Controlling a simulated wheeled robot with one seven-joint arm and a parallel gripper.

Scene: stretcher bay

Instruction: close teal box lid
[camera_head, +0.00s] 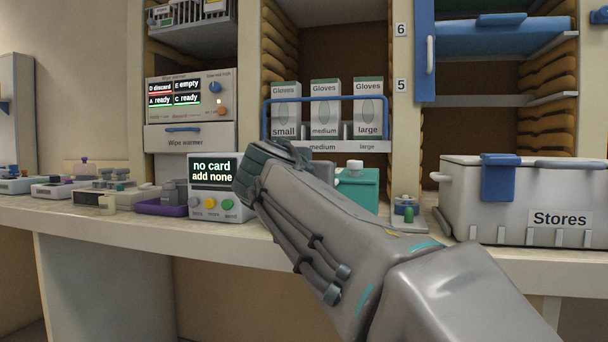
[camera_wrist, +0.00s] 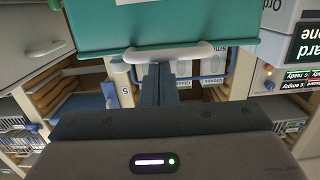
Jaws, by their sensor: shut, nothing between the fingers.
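The teal box (camera_head: 362,192) stands on the counter, partly hidden behind my arm in the head view. A small white part shows at its top. In the wrist view, a teal panel (camera_wrist: 185,22) fills the top, with a white handle (camera_wrist: 172,53) along its near edge. I cannot tell how far the lid stands open. My gripper (camera_wrist: 159,72) is shut and empty, its fingers at the handle in the picture. I cannot tell whether they touch it. In the head view the fingertips are hidden behind my wrist.
A card device (camera_head: 214,190) with a screen stands left of my wrist. A white Stores bin (camera_head: 490,205) with a blue clip is at right. Glove boxes (camera_head: 325,108) sit behind a blue rail. A small green-knobbed device (camera_head: 404,212) stands right of the teal box.

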